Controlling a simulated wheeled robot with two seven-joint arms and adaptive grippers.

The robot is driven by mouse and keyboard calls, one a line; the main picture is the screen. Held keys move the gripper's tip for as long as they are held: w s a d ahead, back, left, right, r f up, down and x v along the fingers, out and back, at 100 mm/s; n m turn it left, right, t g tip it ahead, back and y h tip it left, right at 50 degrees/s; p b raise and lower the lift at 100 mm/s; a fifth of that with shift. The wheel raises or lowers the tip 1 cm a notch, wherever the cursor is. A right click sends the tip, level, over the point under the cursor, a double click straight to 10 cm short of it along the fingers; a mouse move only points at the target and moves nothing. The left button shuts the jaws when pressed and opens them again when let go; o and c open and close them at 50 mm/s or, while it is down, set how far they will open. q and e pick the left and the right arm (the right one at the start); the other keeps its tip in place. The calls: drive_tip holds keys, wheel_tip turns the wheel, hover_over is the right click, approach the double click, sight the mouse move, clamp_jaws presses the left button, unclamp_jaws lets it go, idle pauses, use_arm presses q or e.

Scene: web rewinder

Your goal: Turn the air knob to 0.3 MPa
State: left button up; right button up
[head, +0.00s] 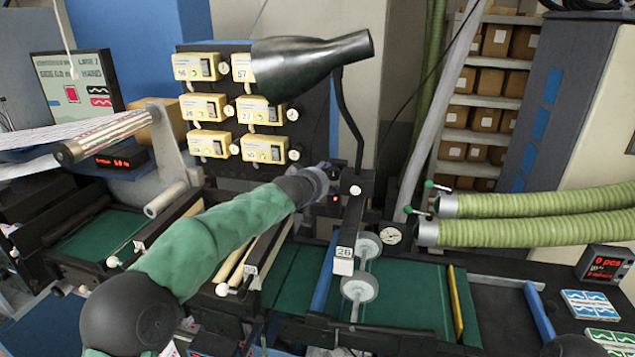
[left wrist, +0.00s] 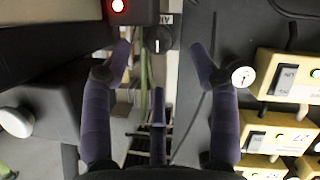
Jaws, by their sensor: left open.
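The air knob (left wrist: 157,40) is a dark round knob with a white pointer mark, below a partly visible white label in the left wrist view. My left gripper (left wrist: 163,62) is open, with its purple fingers on either side of the line to the knob. I see no finger closed on the knob. In the head view my left gripper (head: 322,180) is at the dark control box (head: 356,186), and I cannot make out the knob there. A round white dial gauge (head: 390,234) is at the right of the box; its reading is too small to tell.
A red lamp (left wrist: 118,6) glows beside the knob. Yellow modules (head: 207,107) with small dials stand left of the box; one small dial (left wrist: 243,77) is close to a finger. A black nozzle (head: 310,60) hangs above. Green hoses (head: 540,203) lie at the right.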

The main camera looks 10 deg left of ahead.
use_arm(q)
drive_tip(key=v, duration=0.4)
drive_tip(key=shift+s+r, duration=0.1)
drive_tip(key=shift+s, duration=0.25)
